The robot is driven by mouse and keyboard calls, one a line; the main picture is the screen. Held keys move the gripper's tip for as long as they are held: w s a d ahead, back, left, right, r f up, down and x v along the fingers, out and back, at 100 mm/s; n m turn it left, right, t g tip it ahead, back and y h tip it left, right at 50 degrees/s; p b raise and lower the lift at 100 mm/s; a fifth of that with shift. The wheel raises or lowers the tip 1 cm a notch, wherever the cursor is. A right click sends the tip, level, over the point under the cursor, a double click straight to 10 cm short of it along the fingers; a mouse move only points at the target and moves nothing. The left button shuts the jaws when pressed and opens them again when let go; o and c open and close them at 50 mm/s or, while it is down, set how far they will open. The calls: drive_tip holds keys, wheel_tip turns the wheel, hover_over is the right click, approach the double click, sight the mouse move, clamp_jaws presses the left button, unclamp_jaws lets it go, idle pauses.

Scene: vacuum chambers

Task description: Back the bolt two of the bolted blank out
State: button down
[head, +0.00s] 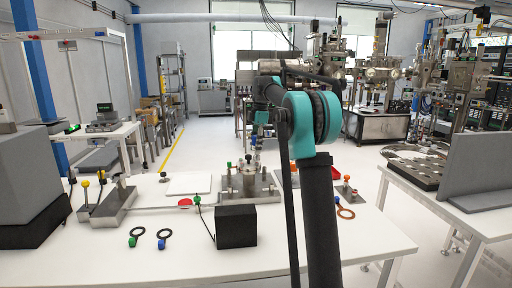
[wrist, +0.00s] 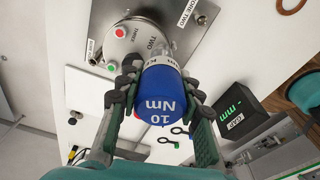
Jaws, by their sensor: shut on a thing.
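My gripper (wrist: 160,82) is shut on a torque driver (wrist: 163,95) with a blue cap marked "10 Nm". Its clear, lettered lower part shows between the fingers. The driver stands over the right side of the bolted blank (wrist: 128,48), a round steel plate. The blank carries a label "TWO", a green-topped bolt and a red-topped bolt. Bolt two and the driver's tip are hidden behind the driver, so I cannot tell whether they touch. In the head view the blank's steel fixture (head: 248,184) stands mid-table, with my gripper small above it.
A black box (head: 236,226) stands in front of the fixture and also shows in the wrist view (wrist: 238,118). Two dark ring-ended tools (head: 150,237) lie at the front left. A white pad (head: 188,184) lies behind left. The front right of the white table is clear.

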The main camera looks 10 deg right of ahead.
drive_tip(key=shift+m, duration=1.2)
drive_tip(key=m, duration=0.2)
drive_tip(key=shift+w+m+t, duration=0.1)
drive_tip(key=shift+m+t, duration=0.3)
drive_tip(key=m, duration=0.5)
drive_tip(key=shift+w+m+t, duration=0.1)
drive_tip(key=shift+m+t, duration=0.2)
drive_tip(key=shift+m, duration=0.4)
drive_tip(key=m, duration=0.4)
drive_tip(key=shift+d+h, duration=0.1)
drive_tip(key=shift+h, duration=0.3)
drive_tip(key=m, duration=0.5)
drive_tip(key=shift+w+d+h, duration=0.1)
drive_tip(key=shift+h, duration=0.2)
